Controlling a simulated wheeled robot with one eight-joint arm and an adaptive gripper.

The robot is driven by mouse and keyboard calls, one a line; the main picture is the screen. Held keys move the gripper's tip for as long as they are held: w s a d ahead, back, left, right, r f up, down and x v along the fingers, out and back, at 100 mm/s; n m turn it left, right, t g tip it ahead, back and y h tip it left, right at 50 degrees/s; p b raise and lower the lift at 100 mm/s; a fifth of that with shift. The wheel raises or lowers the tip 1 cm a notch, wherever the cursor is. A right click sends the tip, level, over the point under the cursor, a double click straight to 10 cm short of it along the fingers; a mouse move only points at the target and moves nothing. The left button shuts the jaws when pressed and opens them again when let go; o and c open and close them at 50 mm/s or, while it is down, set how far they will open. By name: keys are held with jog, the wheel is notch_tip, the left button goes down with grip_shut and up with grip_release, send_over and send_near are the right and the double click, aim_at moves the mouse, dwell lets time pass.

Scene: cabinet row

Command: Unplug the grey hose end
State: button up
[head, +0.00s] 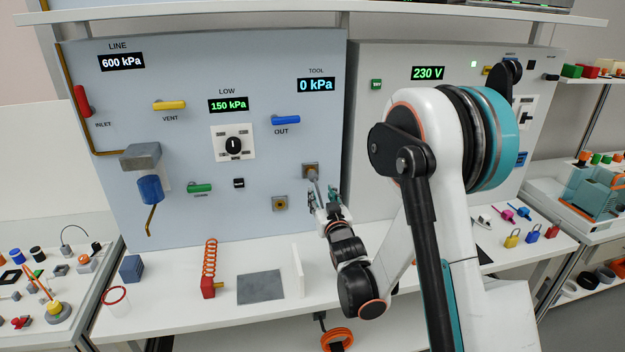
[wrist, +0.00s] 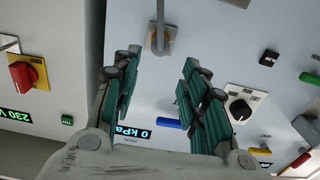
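The grey hose end (head: 317,184) sits in a square brown-grey socket (head: 310,169) on the left cabinet panel, below the TOOL display reading 0 kPa. In the wrist view the socket (wrist: 151,44) and the grey hose end (wrist: 160,24) show just beyond the fingertips. My gripper (head: 324,197) is at the panel, just below the socket. In the wrist view my gripper (wrist: 160,58) is open, its two green-padded fingers apart with nothing between them. The lower part of the hose is hidden behind my gripper in the head view.
A blue OUT lever (head: 286,120) and a black dial (head: 233,146) are on the same panel. A white upright plate (head: 297,272) and a grey pad (head: 261,287) are on the shelf below.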

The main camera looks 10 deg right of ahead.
aim_at(314, 179)
jog(key=w+p, duration=0.2)
jog(key=w, duration=0.6)
jog(key=shift+w+f, duration=0.1)
jog(key=shift+f, duration=0.05)
jog(key=shift+w, duration=0.9)
grip_shut()
jog(key=s+b, duration=0.2)
jog(key=s, duration=0.4)
dwell(0.8)
